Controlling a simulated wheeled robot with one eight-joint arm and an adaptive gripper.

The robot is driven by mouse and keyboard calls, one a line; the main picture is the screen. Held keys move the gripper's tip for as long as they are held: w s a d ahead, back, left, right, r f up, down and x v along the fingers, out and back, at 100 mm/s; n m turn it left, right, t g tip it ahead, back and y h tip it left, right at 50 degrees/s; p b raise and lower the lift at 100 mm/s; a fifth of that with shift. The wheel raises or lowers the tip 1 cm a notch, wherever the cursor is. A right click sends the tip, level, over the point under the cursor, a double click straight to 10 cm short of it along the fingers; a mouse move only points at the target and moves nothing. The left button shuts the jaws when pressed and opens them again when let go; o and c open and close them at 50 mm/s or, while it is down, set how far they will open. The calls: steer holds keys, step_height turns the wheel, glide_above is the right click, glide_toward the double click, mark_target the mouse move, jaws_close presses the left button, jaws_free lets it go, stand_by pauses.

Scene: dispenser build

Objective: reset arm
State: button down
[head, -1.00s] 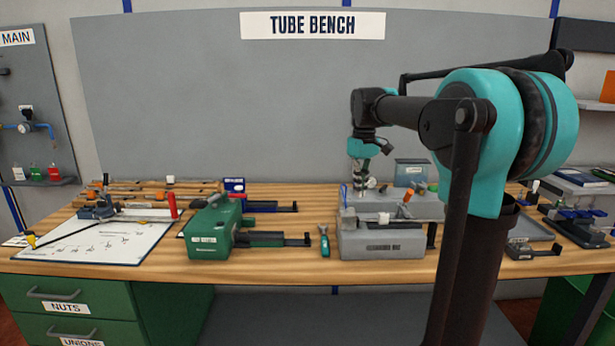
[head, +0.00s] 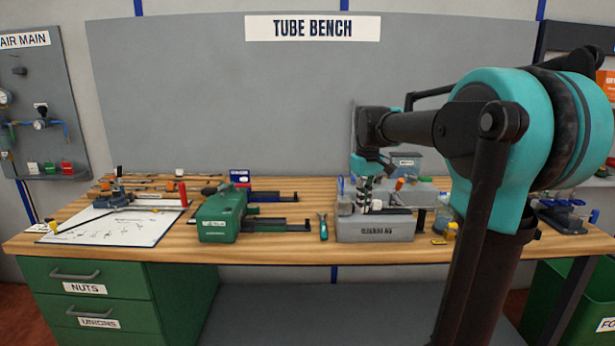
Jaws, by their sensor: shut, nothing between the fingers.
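My arm reaches forward from the right side of the head view, with its teal and black wrist bent down over the bench. My gripper (head: 366,200) is small in the picture and points down at the grey labelled box (head: 374,230) near the bench's front edge. Its fingers are shut with nothing between them. They overlap the top of that box in the picture, and I cannot tell whether they touch it.
The wooden bench (head: 290,256) holds a green machine (head: 222,217), a drawing sheet (head: 115,228), a small hand tool (head: 323,226) and a yellow-based jar (head: 444,222). Green drawers (head: 85,284) stand below at left, and a green bin (head: 585,300) at right.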

steer(key=s+d+f+m+t, duration=0.2)
steer(key=s+f+m, duration=0.3)
steer(key=s+f, duration=1.7)
step_height(320, 180, down, 2)
steer(key=shift+s+d+t, duration=0.15)
steer(key=shift+d+t, duration=0.25)
steer(key=shift+t, duration=0.4)
